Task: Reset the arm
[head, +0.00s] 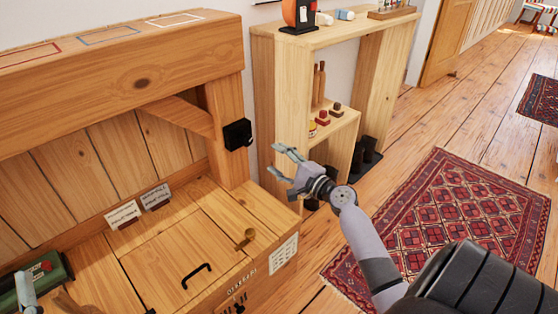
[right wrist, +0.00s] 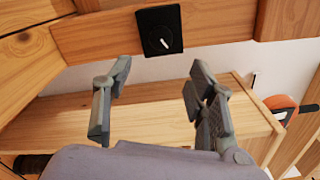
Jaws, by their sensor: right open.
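My right gripper (head: 284,162) is open and empty. It is held in the air in front of the wooden shelf unit, to the right of a small black box (head: 238,134) on the timber post. In the right wrist view its two fingers (right wrist: 160,85) stand wide apart with nothing between them. The black box (right wrist: 160,30) shows there beyond the fingertips, with a white pointer on its face. A grey fingertip of my left gripper (head: 26,288) shows at the lower left edge of the head view; the rest is out of frame.
A wooden bench (head: 170,255) with a black handle (head: 196,276) and a brass latch (head: 245,239) is below left. The shelf unit (head: 285,95) holds small items. A green box (head: 45,278) lies at lower left. A red patterned rug (head: 450,215) covers open floor at right.

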